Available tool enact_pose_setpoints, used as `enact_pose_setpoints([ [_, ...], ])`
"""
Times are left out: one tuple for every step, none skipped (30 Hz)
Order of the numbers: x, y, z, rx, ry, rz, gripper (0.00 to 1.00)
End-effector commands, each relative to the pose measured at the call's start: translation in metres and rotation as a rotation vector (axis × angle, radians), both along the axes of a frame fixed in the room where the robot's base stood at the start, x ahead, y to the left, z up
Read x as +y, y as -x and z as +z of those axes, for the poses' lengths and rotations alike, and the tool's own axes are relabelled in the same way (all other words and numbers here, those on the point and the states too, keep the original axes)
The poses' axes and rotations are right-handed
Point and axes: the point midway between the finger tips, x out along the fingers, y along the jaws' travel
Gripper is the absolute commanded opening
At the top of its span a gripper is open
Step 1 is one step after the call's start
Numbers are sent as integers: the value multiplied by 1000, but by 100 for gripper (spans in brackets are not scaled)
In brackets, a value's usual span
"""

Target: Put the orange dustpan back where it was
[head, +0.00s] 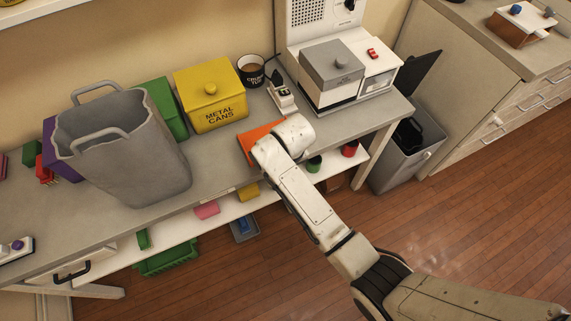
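The orange dustpan (256,138) lies at the front of the grey bench, right of the grey bin and in front of the yellow "METAL CANS" box. Only its left part shows; my arm's end covers the rest. My wrist (287,137) is right over the dustpan's right side. My gripper's fingers are hidden beneath the wrist, so I cannot tell whether they touch or hold the dustpan.
A grey bin (130,160), the yellow box (210,97), a green box (165,105), a black mug (251,70) and a black-and-white device (283,97) crowd the bench. A white machine (335,60) stands behind right. An open-lidded bin (408,148) stands on the floor.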

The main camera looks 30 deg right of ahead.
Motion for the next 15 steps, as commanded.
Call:
enact_pose_setpoints([
  [0,0,0,-1,0,0,0],
  [0,0,0,-1,0,0,0],
  [0,0,0,-1,0,0,0],
  [0,0,0,-1,0,0,0],
  [0,0,0,-1,0,0,0],
  [0,0,0,-1,0,0,0],
  [0,0,-1,-1,0,0,0],
  [0,0,-1,-1,0,0,0],
  [0,0,-3,-1,0,0,0],
  [0,0,-4,-1,0,0,0],
  [0,0,-3,-1,0,0,30],
  [0,0,-3,-1,0,0,33],
  [0,0,-3,-1,0,0,36],
  [0,0,-3,-1,0,0,39],
  [0,0,-3,0,0,0,43],
])
